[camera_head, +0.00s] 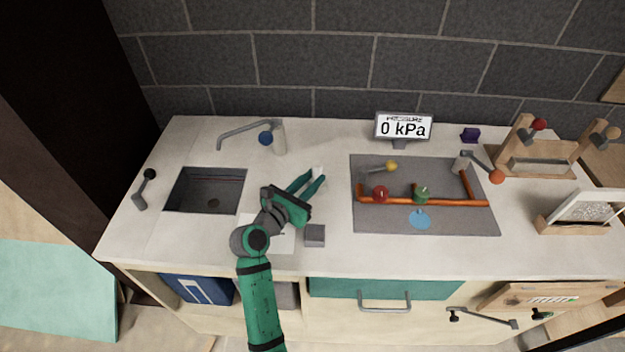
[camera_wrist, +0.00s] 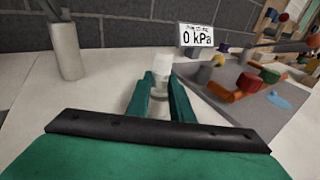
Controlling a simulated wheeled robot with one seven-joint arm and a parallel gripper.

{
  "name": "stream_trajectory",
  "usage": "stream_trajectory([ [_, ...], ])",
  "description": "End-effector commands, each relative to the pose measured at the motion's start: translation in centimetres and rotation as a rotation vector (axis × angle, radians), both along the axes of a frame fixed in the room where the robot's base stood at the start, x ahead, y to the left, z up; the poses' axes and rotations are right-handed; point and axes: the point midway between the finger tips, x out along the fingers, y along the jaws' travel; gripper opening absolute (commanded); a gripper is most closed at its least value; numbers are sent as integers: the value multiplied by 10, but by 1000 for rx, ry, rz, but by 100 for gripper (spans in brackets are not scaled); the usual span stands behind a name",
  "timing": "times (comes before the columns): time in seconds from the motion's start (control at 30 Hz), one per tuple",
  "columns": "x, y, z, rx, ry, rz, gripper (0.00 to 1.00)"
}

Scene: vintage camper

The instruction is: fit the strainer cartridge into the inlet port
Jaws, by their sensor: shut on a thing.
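A whitish cylinder (camera_wrist: 162,68), which I take for the strainer cartridge, stands upright between my gripper's fingers. It shows small and pale at the fingertips in the head view (camera_head: 318,171). My gripper (camera_head: 314,181) is shut on it over the white counter, left of the grey panel; its green fingers also show in the wrist view (camera_wrist: 160,100). Orange pipework (camera_head: 440,202) with red and green knobs lies on the panel. I cannot tell for sure which opening is the inlet port. The cylinder is apart from the pipework. Its lower end is partly hidden by the fingers.
The grey panel (camera_head: 380,222) carries a yellow-knobbed lever (camera_head: 390,166) and a blue patch (camera_head: 420,219). A display (camera_head: 403,127) reading 0 kPa stands behind. A sink (camera_head: 205,190) and faucet (camera_head: 278,137) are left. A grey block (camera_head: 315,235) sits near my gripper. Wooden racks (camera_head: 540,150) stand right.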

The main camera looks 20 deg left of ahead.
Motion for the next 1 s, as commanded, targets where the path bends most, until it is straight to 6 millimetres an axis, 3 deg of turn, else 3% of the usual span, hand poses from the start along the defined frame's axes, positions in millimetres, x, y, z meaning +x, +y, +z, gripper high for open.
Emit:
stream_trajectory([
  [0.27,1,-4,-1,0,-1,-6,0],
  [0.3,1,-3,-1,1,-1,-6,30],
  [0.37,1,-4,0,1,-1,-6,39],
  [0.73,-4,0,1,0,-1,-2,39],
  [1.0,-45,12,6,0,-2,1,39],
])
